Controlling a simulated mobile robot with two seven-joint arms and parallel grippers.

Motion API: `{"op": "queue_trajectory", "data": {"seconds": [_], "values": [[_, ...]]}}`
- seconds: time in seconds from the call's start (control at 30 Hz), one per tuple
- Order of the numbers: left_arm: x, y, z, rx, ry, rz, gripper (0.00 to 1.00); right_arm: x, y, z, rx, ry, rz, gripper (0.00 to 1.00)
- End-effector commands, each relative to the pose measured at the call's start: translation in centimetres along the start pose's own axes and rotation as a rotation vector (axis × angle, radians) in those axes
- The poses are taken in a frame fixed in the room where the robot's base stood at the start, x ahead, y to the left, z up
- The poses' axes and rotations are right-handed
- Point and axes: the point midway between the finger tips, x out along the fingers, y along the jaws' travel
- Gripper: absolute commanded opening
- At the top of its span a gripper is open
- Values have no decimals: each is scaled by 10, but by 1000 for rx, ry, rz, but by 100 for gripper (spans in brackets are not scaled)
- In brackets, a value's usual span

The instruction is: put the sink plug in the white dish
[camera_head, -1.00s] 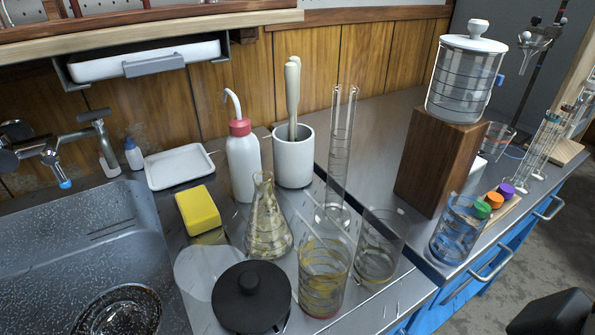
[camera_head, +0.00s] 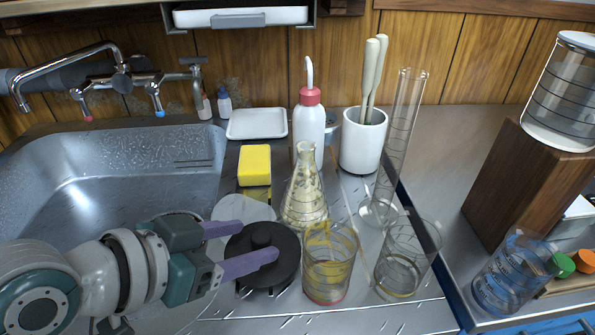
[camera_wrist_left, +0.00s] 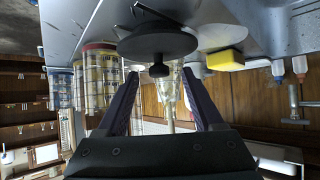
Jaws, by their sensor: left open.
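The sink plug, a black disc with a round knob on top (camera_head: 285,270), lies on the steel counter at the sink's right edge. It also shows in the wrist view (camera_wrist_left: 158,43), upside down, with its knob between the two fingers in the picture. My left gripper (camera_head: 258,239) is open and empty. It reaches in from the left with its purple fingers at the plug, and the nearer finger covers part of it. I cannot tell whether they touch. The white dish (camera_head: 257,124), shallow, square and empty, sits at the back by the wall. My right gripper is out of view.
A yellow sponge (camera_head: 254,165) lies between plug and dish. A conical flask (camera_head: 305,200), two beakers (camera_head: 329,265) (camera_head: 402,265) and a white wash bottle (camera_head: 308,130) stand close to the right. The sink (camera_head: 110,175) opens at left, with taps behind.

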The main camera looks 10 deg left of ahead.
Motion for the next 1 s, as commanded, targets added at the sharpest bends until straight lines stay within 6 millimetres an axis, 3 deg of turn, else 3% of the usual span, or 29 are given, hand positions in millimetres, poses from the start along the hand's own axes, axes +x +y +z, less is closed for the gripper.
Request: {"op": "queue_trajectory", "data": {"seconds": [0.1, 0.33, 0.9, 1.0], "values": [[12, 0, 1, 0, 0, -1, 68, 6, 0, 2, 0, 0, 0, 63], [12, 0, 0, 1, -1, 0, 68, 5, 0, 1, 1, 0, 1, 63], [12, 0, 0, 0, -1, 0, 4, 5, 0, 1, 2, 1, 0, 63], [12, 0, 0, 0, -1, 0, 0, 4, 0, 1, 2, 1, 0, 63]]}}
